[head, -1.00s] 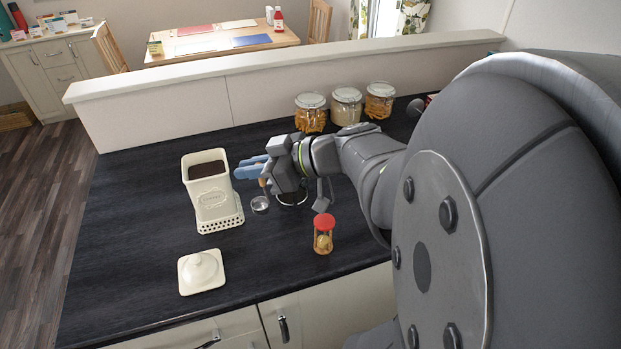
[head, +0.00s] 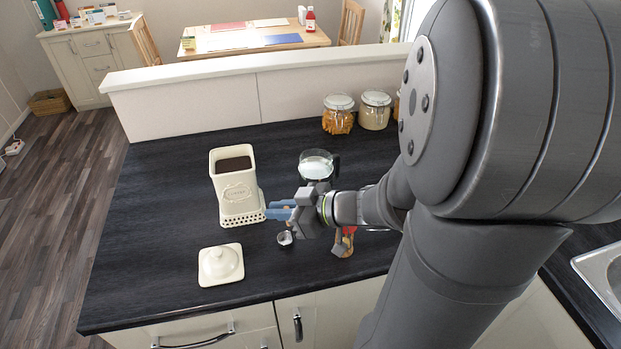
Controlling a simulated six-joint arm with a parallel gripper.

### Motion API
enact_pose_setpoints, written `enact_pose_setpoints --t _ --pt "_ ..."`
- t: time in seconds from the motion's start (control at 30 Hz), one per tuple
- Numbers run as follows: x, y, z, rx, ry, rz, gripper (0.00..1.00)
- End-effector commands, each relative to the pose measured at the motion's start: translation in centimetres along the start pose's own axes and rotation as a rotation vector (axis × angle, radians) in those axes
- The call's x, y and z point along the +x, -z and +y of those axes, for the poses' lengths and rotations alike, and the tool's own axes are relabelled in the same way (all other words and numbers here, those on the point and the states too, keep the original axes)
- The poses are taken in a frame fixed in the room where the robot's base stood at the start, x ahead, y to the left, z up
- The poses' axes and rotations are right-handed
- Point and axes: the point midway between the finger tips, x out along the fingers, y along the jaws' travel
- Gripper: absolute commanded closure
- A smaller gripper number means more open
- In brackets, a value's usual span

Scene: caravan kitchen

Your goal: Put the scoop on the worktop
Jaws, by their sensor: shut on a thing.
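The scoop (head: 285,238) is a small metal cup that hangs just below the fingers of my gripper (head: 279,210). My gripper is shut on it, with its blue-tipped fingers pointing left; they hide most of the handle. I cannot tell whether the scoop touches the worktop or hangs a little above it. The dark worktop (head: 165,205) lies under it all. The cream canister (head: 237,190), open and filled with something dark brown, stands to the left of my fingertips. Its cream lid (head: 220,265) lies on the worktop at the front left.
A glass jug (head: 316,166) with white contents stands behind my gripper. Glass jars (head: 338,116) line the back near the low wall (head: 200,101). The worktop is clear at left and between the lid and the timer.

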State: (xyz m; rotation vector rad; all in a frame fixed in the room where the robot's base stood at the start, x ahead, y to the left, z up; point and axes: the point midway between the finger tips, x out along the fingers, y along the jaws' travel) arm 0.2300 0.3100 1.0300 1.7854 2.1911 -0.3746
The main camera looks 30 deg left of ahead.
Motion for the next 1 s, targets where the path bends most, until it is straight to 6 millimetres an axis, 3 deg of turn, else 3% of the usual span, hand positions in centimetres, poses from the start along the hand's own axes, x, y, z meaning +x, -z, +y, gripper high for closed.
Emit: enact_pose_setpoints --t 0.43,0.47,0.53,0.57,1.0 --pt "0.22 -0.54 0.01 0.001 -0.001 0.000 1.00" --pt "0.20 -0.49 0.02 0.000 -0.001 0.000 0.84" --pt "0.20 -0.47 0.02 -0.001 -0.001 0.000 0.70" --pt "0.19 -0.47 0.02 -0.001 -0.001 0.000 0.68" --pt "-0.46 -0.16 0.09 0.000 -0.003 0.001 0.68"
